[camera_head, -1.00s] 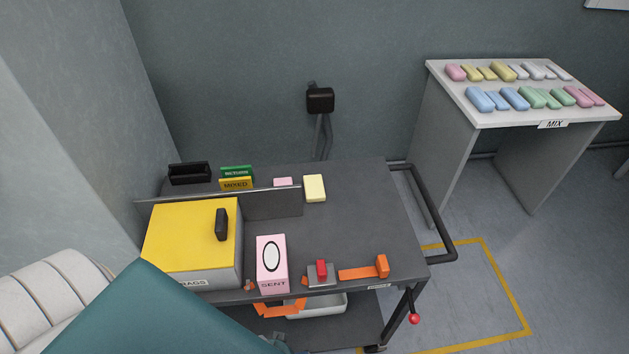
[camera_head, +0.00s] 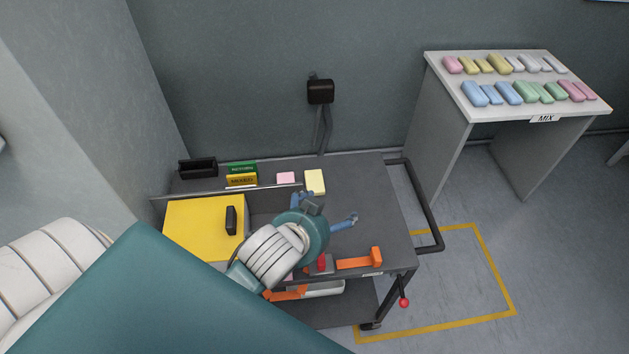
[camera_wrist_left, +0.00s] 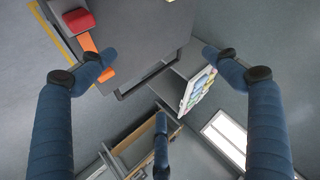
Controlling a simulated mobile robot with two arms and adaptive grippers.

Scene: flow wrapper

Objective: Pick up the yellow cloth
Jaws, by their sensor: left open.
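A pale yellow folded cloth or pad (camera_head: 315,181) lies flat on the dark cart top, near its back edge. Several yellow rolled or folded pieces (camera_head: 499,63) lie in the back row on the MIX table at the right. I cannot tell which of these is the yellow cloth. My left gripper (camera_head: 328,207) is open and empty above the cart, just in front of the pale yellow piece. Its blue fingers also show spread in the left wrist view (camera_wrist_left: 159,55). My right gripper is not in view.
A grey box with a yellow lid (camera_head: 195,228) stands at the cart's left, behind my arm. A pink piece (camera_head: 286,178), green and yellow signs (camera_head: 242,180) and a black tray (camera_head: 198,168) line the back. The cart's right side is mostly clear.

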